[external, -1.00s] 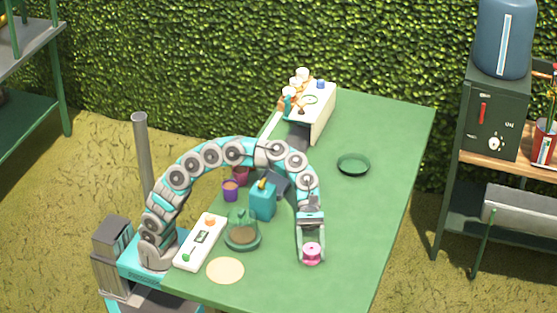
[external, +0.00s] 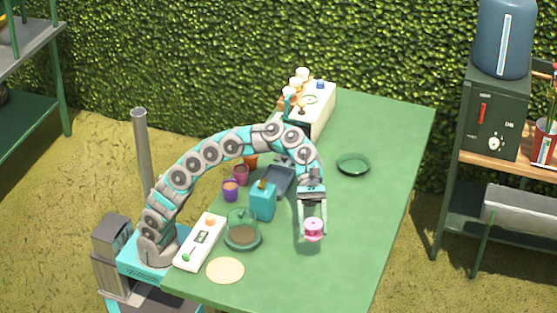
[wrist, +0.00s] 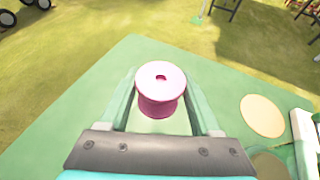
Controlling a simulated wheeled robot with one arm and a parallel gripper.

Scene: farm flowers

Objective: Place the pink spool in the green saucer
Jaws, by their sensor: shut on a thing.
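The pink spool (external: 313,230) is between the fingers of my gripper (external: 312,226), which is shut on it. The spool looks upright and raised above the table. In the wrist view the spool (wrist: 161,88) shows its round top with a small dark centre hole, with a finger of my gripper (wrist: 160,100) on each side. The green saucer (external: 353,164) lies on the table up and to the right of my gripper in the external view. It looks empty. The saucer is not in the wrist view.
The green table (external: 375,225) is clear between spool and saucer. Left of my gripper stand a teal box-like holder (external: 263,201), a glass dome (external: 242,231), purple cups (external: 231,190), a white panel (external: 201,242) and a tan disc (external: 226,270). A white box (external: 322,112) stands at the back.

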